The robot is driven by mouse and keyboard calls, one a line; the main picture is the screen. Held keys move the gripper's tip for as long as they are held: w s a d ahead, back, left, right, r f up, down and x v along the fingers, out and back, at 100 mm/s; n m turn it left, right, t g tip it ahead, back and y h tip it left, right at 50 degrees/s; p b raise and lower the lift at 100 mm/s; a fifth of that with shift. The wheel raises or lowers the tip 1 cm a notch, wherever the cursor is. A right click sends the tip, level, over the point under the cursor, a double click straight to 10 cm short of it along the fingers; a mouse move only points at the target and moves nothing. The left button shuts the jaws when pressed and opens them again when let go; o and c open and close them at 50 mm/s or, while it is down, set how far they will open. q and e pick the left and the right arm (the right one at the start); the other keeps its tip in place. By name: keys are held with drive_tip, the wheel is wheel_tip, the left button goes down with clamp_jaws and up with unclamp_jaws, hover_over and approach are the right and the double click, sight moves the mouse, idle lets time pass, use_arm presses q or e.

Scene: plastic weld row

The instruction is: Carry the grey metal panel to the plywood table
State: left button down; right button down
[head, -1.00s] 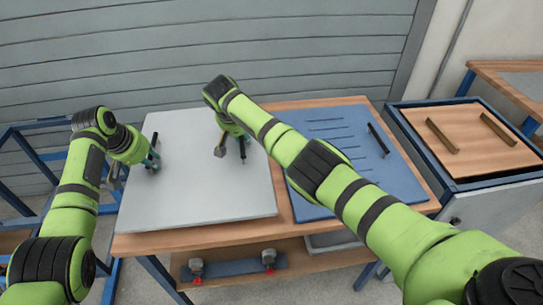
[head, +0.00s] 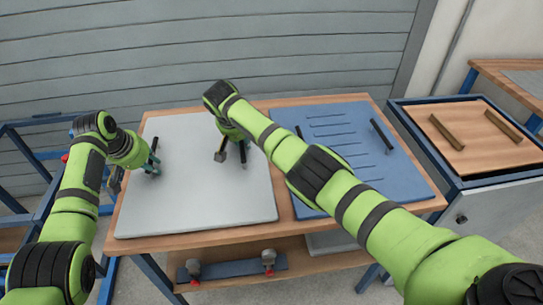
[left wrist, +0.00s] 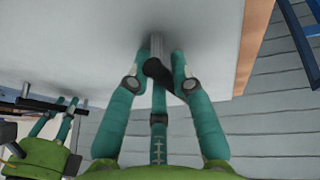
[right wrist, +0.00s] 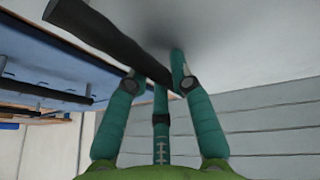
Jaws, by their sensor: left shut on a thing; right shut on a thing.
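The grey metal panel (head: 205,205) lies flat over the left half of a wooden-topped workbench (head: 330,230); I cannot tell whether it touches the top. My left gripper (head: 153,168) is shut on the panel's left dark handle, which shows end-on in the left wrist view (left wrist: 157,45). My right gripper (head: 236,160) is shut on the panel's right black handle (right wrist: 105,40). Two other wood-topped surfaces stand at the right: a blue-framed one with a plywood-like top (head: 470,160) and a table (head: 500,72) behind it. I cannot tell which is the plywood table.
A blue slotted panel (head: 350,150) with black handles lies right of the grey panel, close to it. Two brown bars (head: 445,133) (head: 503,125) lie on the blue-framed top. A blue frame (head: 30,140) stands at the left. A ribbed grey wall (head: 250,45) closes the back.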

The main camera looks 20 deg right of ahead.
use_arm(q)
drive_tip(key=shift+f+b, duration=0.5)
drive_tip(key=shift+f, duration=0.1)
use_arm(e)
drive_tip(key=shift+f, duration=0.7)
use_arm(q)
drive_tip(key=c, duration=1.1)
unclamp_jaws()
drive_tip(key=shift+r, duration=0.1)
use_arm(e)
drive_tip(key=c, duration=1.1)
unclamp_jaws()
drive_tip(key=shift+r, duration=0.1)
drive_tip(key=shift+s+r, duration=0.1)
use_arm(q)
drive_tip(key=shift+s, duration=0.1)
drive_tip(key=shift+r, duration=0.15)
drive_tip(key=shift+a+r, duration=0.15)
drive_tip(key=shift+r, duration=0.15)
drive_tip(key=v, duration=1.1)
drive_tip(key=shift+s, duration=0.2)
use_arm(e)
drive_tip(key=v, duration=1.2)
